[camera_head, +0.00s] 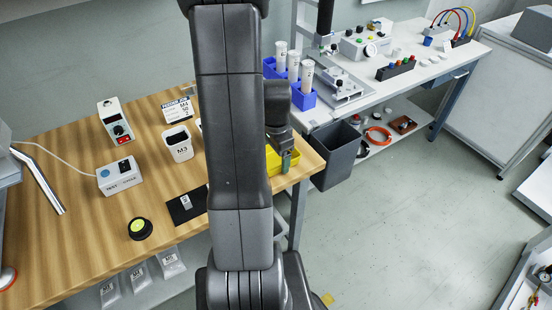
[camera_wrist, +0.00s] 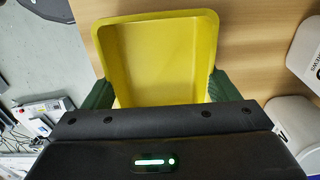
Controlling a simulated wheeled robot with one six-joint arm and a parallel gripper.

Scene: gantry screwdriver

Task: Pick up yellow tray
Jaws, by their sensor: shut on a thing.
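The yellow tray (camera_head: 275,163) is at the right end of the wooden workbench, partly hidden behind my arm. In the wrist view the yellow tray (camera_wrist: 160,50) fills the upper middle and looks empty. My gripper (camera_wrist: 160,92) has its two green fingers against the tray's left and right sides, at its near end, and is shut on it. In the head view my gripper (camera_head: 287,161) is over the tray, partly hidden. I cannot tell whether the tray rests on the bench or is slightly raised.
A white M3 container (camera_head: 178,146) and a black mat (camera_head: 187,206) are on the wooden bench (camera_head: 70,160), left of my arm. A dark bin (camera_head: 338,157) stands just right of the bench corner. Blue racks (camera_head: 303,98) are on the bench behind.

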